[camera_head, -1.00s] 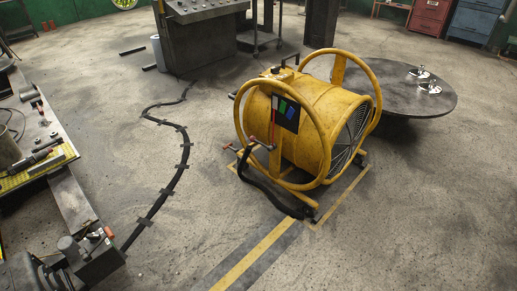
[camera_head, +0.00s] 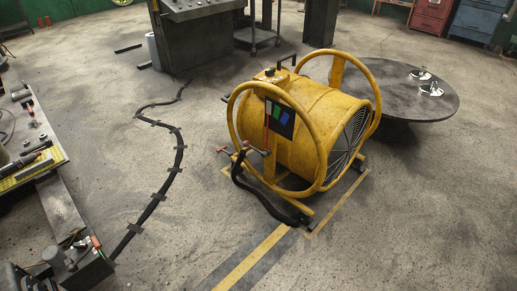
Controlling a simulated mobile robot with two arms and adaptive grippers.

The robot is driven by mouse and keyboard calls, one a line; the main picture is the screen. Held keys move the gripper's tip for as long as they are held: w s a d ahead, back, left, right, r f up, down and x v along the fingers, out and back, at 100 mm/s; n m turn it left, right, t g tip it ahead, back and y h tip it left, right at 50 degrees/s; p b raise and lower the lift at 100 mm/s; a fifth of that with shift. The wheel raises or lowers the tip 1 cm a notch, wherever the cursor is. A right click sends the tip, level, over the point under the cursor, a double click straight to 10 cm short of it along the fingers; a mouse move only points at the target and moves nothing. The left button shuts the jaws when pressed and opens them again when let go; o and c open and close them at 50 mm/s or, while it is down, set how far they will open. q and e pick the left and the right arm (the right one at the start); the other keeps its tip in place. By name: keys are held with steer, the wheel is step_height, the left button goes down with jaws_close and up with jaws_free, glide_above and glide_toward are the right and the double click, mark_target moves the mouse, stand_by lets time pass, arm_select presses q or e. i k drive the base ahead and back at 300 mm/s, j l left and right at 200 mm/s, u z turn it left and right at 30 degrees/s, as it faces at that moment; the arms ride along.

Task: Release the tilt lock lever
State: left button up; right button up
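A yellow drum fan (camera_head: 302,125) stands in a yellow tubular frame on the floor, right of the middle. A dark panel with green and blue marks (camera_head: 280,117) sits on its near left side. A small lever with red-orange ends (camera_head: 258,150) sticks out at the lower left of the frame; it looks like the tilt lock lever, but it is too small to tell its position. Neither of my grippers is in view.
A black cable (camera_head: 178,155) runs across the floor on the left. A cluttered workbench (camera_head: 55,160) lines the left edge. A round dark table (camera_head: 415,105) stands close behind the fan on the right. A grey control console (camera_head: 200,40) stands at the back. The floor in front is open.

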mark_target(247, 143)
steer(key=i+l+z, duration=0.15)
steer(key=i, duration=0.35)
steer(key=i+l+z, duration=0.2)
steer(key=i, duration=0.3)
steer(key=i+l+z, duration=0.15)
steer(key=i, duration=0.35)
